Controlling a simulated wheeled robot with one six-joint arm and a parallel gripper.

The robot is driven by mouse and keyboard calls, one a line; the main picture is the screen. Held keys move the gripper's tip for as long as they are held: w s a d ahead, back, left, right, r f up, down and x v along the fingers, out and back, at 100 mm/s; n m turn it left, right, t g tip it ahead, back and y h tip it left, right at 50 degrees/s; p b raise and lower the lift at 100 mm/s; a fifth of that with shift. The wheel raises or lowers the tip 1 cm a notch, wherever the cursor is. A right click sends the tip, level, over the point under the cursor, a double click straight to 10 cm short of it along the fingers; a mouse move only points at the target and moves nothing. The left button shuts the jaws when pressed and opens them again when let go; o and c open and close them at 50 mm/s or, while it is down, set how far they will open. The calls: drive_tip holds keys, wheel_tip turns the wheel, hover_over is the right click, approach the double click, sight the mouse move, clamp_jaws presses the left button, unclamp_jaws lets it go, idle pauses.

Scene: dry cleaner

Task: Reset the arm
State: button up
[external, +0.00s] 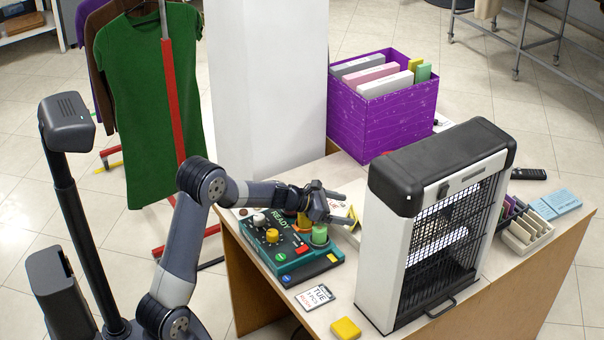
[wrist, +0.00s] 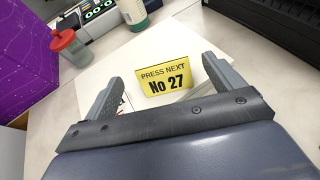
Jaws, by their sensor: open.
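My gripper (external: 347,208) is open and empty. It reaches out over the table, above the far right side of the green control box (external: 283,245), which has a READY label, coloured knobs and buttons. In the wrist view, the two fingers of my gripper (wrist: 162,70) are spread apart. A yellow sign reading "PRESS NEXT No 27" (wrist: 166,78) shows between and beyond them. My arm bends from its base at the lower left up to an elbow and then runs right to the gripper. The gripper hides part of what lies behind it.
A white and black cage-fronted unit (external: 440,225) stands right of the gripper. A purple box of folders (external: 385,125) is behind. A yellow block (external: 345,328) and a TUE card (external: 315,297) lie near the front edge. A green garment (external: 145,100) hangs at left.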

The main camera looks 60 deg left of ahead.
sight(354, 212)
drive_tip(key=x, duration=0.5)
drive_tip(key=shift+f, duration=0.35)
drive_tip(key=shift+s+r+p, duration=0.15)
drive_tip(key=shift+r+p, duration=0.35)
drive_tip(key=shift+r, duration=1.85)
drive_tip(key=shift+a, duration=0.1)
